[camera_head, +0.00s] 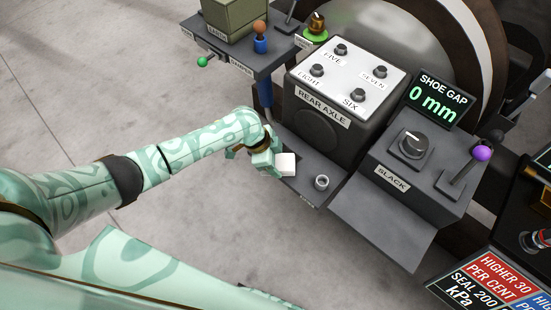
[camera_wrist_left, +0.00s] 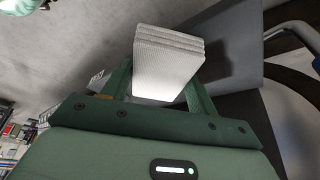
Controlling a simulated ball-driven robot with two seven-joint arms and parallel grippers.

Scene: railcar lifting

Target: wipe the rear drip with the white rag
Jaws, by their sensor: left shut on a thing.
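My left gripper (camera_head: 270,158) is shut on the white rag (camera_head: 286,163), a small folded block. It is at the left part of the grey ledge below the REAR AXLE box. In the left wrist view the rag (camera_wrist_left: 168,62) shows its folded layers between the two green fingers of the left gripper (camera_wrist_left: 158,92). I cannot tell whether the rag touches the ledge. The rear drip cannot be made out; the rag and gripper cover part of the ledge. My right gripper is not in view.
Open floor (camera_head: 130,100) lies at the left.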

